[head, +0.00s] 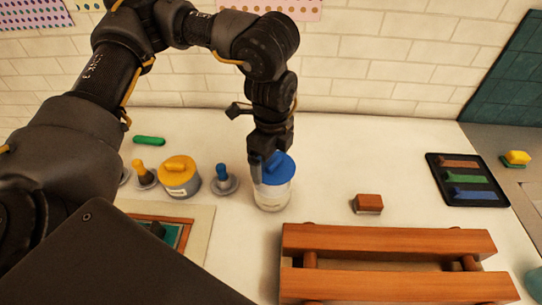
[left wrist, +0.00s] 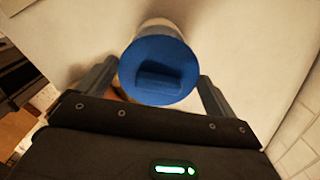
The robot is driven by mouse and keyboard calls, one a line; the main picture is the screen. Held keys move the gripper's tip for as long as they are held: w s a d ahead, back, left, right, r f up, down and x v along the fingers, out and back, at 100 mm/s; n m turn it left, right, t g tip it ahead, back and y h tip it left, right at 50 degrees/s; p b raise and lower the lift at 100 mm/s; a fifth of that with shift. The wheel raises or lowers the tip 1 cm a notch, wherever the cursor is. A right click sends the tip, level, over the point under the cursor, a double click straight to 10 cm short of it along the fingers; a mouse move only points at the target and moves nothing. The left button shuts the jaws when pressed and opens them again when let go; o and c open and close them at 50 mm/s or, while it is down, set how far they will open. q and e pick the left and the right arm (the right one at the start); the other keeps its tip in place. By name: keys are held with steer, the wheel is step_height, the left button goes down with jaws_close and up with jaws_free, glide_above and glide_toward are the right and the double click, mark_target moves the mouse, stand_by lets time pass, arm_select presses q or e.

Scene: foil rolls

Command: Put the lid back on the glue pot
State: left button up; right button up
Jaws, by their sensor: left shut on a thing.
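A clear, whitish glue pot (head: 271,195) stands upright on the white table, with a pale label on its front. The round blue lid (head: 281,168) is at the pot's mouth, looking level; whether it is fully seated or just above the rim I cannot tell. My left gripper (head: 268,154) points down from above and is shut on the blue lid. In the left wrist view the lid (left wrist: 158,80), with its raised bar, lies between the two fingers, and a pale bit of the pot (left wrist: 160,24) shows behind it. My right gripper is not in view.
A yellow-lidded pot (head: 180,178), a blue-handled tool (head: 223,180) and a yellow-handled one (head: 144,174) stand to the left. A wooden frame (head: 390,243) lies in front right, a brown block (head: 368,203) behind it. A black tray (head: 487,198) is farther right.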

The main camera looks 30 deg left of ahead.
arm_select(q)
step_height(320, 180, down, 2)
steer(key=shift+a+f+b, duration=0.1)
steer(key=shift+b, duration=0.6)
steer(key=shift+s+f+b, duration=0.15)
steer(key=shift+f+b, duration=0.2)
steer(key=shift+f, duration=0.05)
steer(key=shift+f+b, duration=0.5)
steer(key=shift+f, duration=0.3)
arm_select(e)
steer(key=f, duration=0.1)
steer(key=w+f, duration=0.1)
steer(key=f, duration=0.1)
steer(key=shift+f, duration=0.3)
arm_select(q)
steer(key=shift+a+p, duration=0.1)
steer(key=shift+p, duration=0.2)
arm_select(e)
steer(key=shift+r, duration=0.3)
arm_select(q)
steer(key=shift+f, duration=0.1)
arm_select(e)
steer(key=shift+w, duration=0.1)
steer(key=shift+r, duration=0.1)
